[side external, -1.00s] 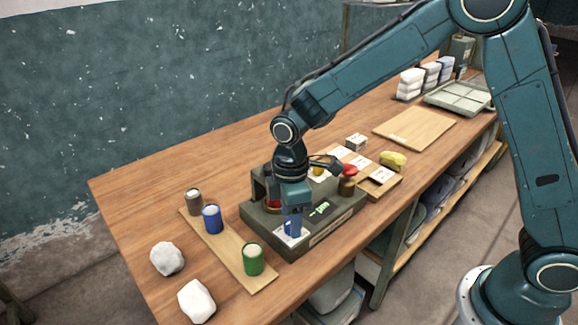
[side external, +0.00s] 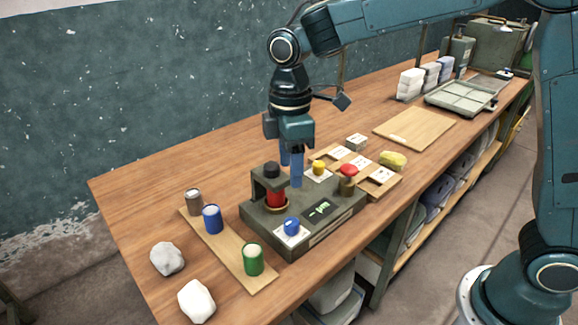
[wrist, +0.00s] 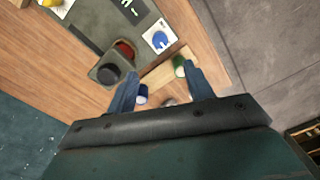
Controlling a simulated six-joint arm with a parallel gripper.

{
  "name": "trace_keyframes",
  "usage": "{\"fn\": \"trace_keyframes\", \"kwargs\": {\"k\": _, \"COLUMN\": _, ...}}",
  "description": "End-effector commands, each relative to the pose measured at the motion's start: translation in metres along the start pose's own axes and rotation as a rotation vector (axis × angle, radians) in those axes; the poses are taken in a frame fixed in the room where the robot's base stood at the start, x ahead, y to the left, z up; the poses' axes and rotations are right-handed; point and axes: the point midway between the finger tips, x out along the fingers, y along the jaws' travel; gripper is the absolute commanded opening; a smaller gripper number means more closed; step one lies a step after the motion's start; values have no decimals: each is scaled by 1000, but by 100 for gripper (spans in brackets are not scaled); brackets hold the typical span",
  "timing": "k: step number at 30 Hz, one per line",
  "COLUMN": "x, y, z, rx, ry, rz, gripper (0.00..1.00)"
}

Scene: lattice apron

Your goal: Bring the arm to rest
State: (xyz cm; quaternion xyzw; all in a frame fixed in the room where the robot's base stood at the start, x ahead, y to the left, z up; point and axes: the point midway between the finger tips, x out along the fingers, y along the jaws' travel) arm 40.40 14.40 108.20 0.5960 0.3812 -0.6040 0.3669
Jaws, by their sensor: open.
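My gripper (side external: 291,168) hangs with its blue fingers pointing down above the dark grey device (side external: 333,225) on the wooden bench. The fingers are apart and nothing shows between them. In the wrist view, my gripper (wrist: 160,90) also shows its two fingers spread, with bench below. The device carries a red cylinder (side external: 276,194) under a black-topped bracket at its left and a blue knob (side external: 291,226) on a white plate at its front. A small lit display (side external: 317,209) is on its top.
Two whitish lumps (side external: 167,259) lie at left. A slotted board (side external: 380,183) with labels, a yellow lump (side external: 393,160), a flat board (side external: 415,128) and a tray (side external: 461,98) stand right.

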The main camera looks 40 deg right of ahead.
Motion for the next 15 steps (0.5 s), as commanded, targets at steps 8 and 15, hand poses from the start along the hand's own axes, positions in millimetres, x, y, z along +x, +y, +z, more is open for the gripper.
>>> {"fn": "trace_keyframes", "kwargs": {"k": 8, "x": -2, "y": 0, "z": 0, "rx": 0, "ry": 0, "rz": 0, "gripper": 52}}
{"fn": "trace_keyframes", "kwargs": {"k": 15, "x": -5, "y": -1, "z": 3, "rx": 13, "ry": 5, "rz": 5, "gripper": 52}}
